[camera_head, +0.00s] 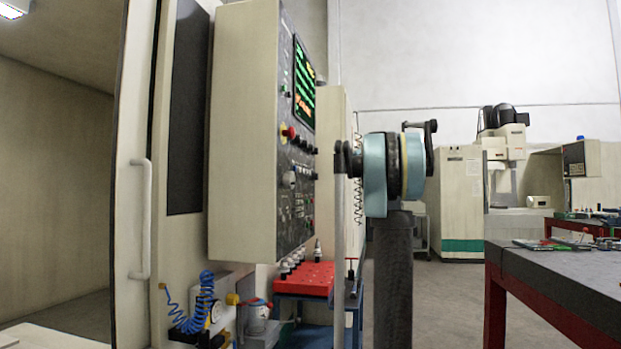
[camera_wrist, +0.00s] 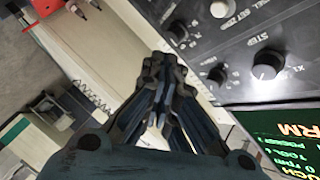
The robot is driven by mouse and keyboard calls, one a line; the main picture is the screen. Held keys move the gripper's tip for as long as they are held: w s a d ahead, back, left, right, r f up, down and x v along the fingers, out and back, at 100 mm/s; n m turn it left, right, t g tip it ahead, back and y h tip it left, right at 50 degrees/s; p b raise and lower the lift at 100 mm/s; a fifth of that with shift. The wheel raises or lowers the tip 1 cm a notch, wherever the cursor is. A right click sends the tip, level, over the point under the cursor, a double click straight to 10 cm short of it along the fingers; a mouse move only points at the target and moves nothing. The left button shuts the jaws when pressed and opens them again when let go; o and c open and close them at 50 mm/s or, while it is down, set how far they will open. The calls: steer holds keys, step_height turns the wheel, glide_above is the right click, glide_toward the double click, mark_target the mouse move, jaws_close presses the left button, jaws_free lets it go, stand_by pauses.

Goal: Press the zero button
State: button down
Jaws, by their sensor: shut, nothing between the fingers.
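The control panel (camera_head: 297,185) is the dark face of a tall beige cabinet in the head view, with knobs and buttons. It also fills the upper right of the wrist view (camera_wrist: 205,45), turned at an angle. A label there seems to read "SET ZERO" (camera_wrist: 228,6) near the top edge, close to a grey knob (camera_wrist: 220,9). I cannot tell for certain which control is the zero button. My gripper (camera_wrist: 160,68) is shut and empty, its fingertips together beside the panel's edge in the wrist view. Contact with the panel does not show.
A lit screen (camera_head: 304,84) with green and orange text sits high on the panel. A red tool tray (camera_head: 308,279) stands below it. A machine door with a white handle (camera_head: 140,218) is at left. A dark-topped workbench (camera_head: 570,275) is at right, with open floor behind my arm.

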mark_target(309, 172)
steer(key=shift+a, duration=0.1)
steer(key=w+a, duration=0.2)
steer(key=a, duration=0.6)
steer(key=shift+w, duration=0.35)
steer(key=shift+a, duration=0.3)
stand_by(1.4)
steer(key=shift+w+a, duration=0.1)
steer(key=shift+a, duration=0.1)
steer(key=shift+w+a, duration=0.1)
steer(key=shift+a, duration=0.3)
stand_by(0.8)
steer(key=shift+d, duration=0.1)
steer(key=shift+s+d, duration=0.25)
steer(key=shift+d, duration=0.45)
steer(key=shift+d, duration=0.1)
